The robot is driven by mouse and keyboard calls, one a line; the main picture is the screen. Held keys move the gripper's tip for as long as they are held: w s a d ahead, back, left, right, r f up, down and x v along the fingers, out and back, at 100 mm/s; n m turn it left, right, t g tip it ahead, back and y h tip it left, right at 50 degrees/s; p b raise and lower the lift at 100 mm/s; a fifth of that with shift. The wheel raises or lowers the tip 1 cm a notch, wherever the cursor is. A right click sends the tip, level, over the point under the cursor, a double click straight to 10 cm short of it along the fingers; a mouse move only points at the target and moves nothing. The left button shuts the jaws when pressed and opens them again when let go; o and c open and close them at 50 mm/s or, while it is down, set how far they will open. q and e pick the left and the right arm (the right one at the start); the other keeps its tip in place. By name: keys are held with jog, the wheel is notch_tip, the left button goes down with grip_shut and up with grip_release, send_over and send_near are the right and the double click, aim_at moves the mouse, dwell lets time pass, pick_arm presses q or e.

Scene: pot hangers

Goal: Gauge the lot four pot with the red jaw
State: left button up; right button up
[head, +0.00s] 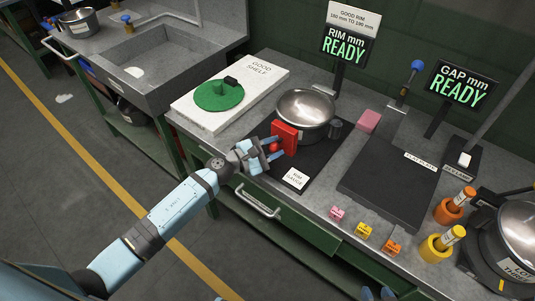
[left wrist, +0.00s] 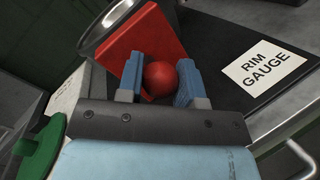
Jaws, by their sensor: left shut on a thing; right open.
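The red jaw (head: 284,138) is an upright red block with a round red knob, on the black rim gauge (head: 322,152). A steel pot (head: 305,105) sits on the gauge behind it; no lot label shows on it. My left gripper (head: 272,148) is shut on the red knob (left wrist: 160,77). In the left wrist view the red plate (left wrist: 152,42) stands close to the pot (left wrist: 108,22); I cannot tell whether they touch. My right gripper (head: 378,294) shows only as open blue fingertips at the bottom edge.
The white good shelf (head: 245,95) holds a green disc. The rim and gap displays read READY. A dark plate (head: 388,185), a pink block (head: 368,120), small tagged blocks (head: 363,231) and orange and yellow handled pieces stand to the right. A sink lies far left.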

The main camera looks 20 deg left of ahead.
pick_arm(q)
jog(key=shift+w+d+f, duration=0.15)
jog(key=shift+w+d, duration=0.05)
jog(key=shift+w, duration=0.6)
jog(key=o, duration=0.8)
pick_arm(e)
jog(key=shift+w+f, duration=0.15)
pick_arm(q)
jog(key=shift+s+a, duration=0.15)
jog(key=shift+s, duration=0.05)
jog(key=b+v, duration=0.3)
jog(key=v, duration=1)
jog(key=shift+a, duration=0.1)
pick_arm(e)
jog(key=shift+w+a+f, duration=0.25)
jog(key=shift+a+f, duration=0.05)
jog(key=shift+f, duration=0.35)
